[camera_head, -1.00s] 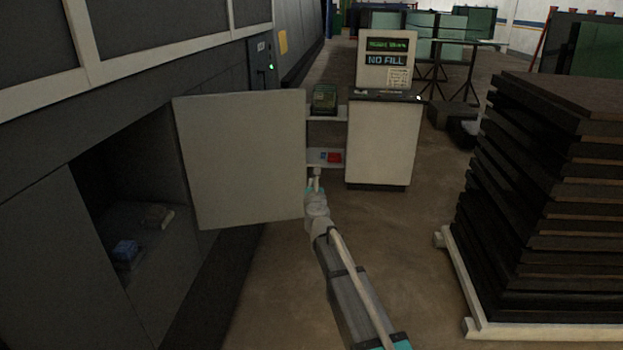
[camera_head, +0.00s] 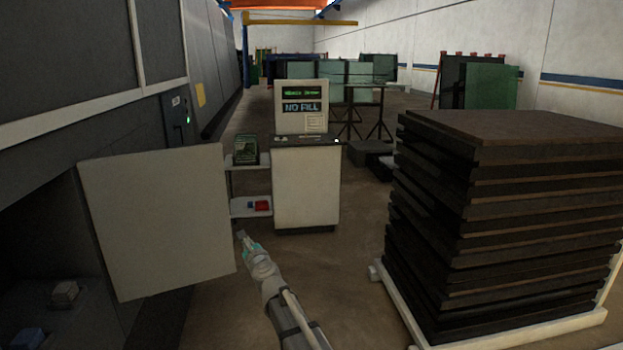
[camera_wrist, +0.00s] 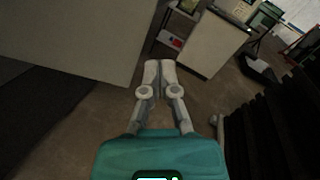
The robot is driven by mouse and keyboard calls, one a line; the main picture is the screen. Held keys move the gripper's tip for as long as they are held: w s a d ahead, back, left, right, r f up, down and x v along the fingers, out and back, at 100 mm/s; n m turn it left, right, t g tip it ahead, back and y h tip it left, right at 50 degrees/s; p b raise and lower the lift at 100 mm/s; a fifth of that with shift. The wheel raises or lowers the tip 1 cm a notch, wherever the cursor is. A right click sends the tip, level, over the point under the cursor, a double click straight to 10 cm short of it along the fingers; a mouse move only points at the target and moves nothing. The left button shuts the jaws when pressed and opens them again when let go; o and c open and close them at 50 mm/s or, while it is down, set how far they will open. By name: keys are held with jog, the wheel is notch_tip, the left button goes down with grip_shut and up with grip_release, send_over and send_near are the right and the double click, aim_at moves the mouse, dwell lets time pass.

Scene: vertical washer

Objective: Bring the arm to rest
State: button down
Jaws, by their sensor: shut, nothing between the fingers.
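My gripper (camera_head: 241,236) is at the end of my outstretched arm, low in the middle of the head view, just right of the open cabinet door's free edge. In the wrist view my gripper (camera_wrist: 159,66) has its two fingers together with nothing between them. It points out over bare floor towards the white console. It holds no object and appears clear of the door, though the exact gap is hard to judge.
A white console (camera_head: 305,185) and shelf (camera_head: 250,209) stand ahead. A tall stack of dark slabs (camera_head: 500,230) is at the right. Brown floor lies between.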

jog(key=s+d+f+n+g+h, duration=0.2)
jog(key=s+d+f+n+g, duration=0.3)
jog(key=d, duration=0.8)
jog(key=s+d+f+n+g+h, duration=0.3)
jog(key=s+d+f+n+g, duration=0.2)
jog(key=s+d+n, duration=0.7)
jog(key=s+d+f+n+g+h, duration=0.3)
jog(key=s+d+f+n+g, duration=0.2)
jog(key=s+d+f+n, duration=0.3)
jog(key=s+d, duration=0.4)
jog(key=d, duration=0.1)
jog(key=shift+d+f+g, duration=0.2)
jog(key=shift+d+g, duration=0.15)
jog(key=shift+g, duration=0.05)
jog(key=shift+a, duration=0.15)
